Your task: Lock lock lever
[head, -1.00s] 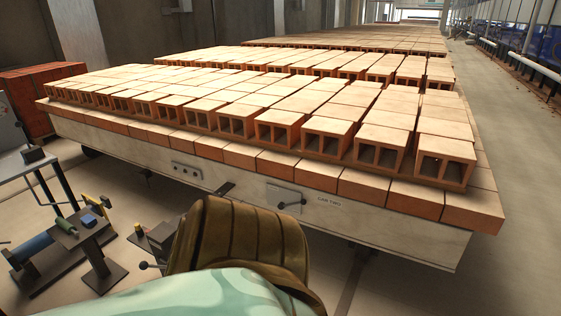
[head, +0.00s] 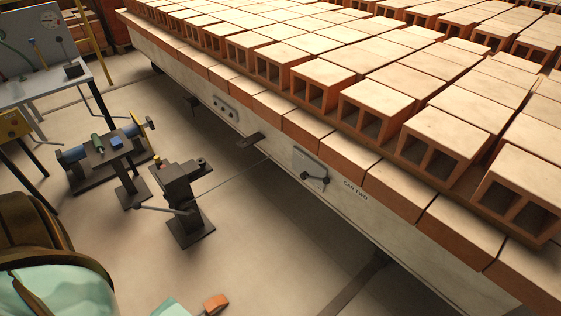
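Two lever-like parts show in the head view, and I cannot tell which is the lock lever. A black floor stand (head: 183,208) left of the brick car has a thin rod handle (head: 155,209) sticking out to the left. A small dark handle (head: 312,180) sits on a plate on the side of the car, beside the "CAR TWO" label. Brown and teal shapes fill the bottom left corner.
The car (head: 345,215) carries rows of hollow bricks (head: 375,105). A dark bracket (head: 250,140) juts from its side. A bench fixture with a blue roller (head: 72,155) and a grey table (head: 45,90) stand at left. The floor between stand and car is clear.

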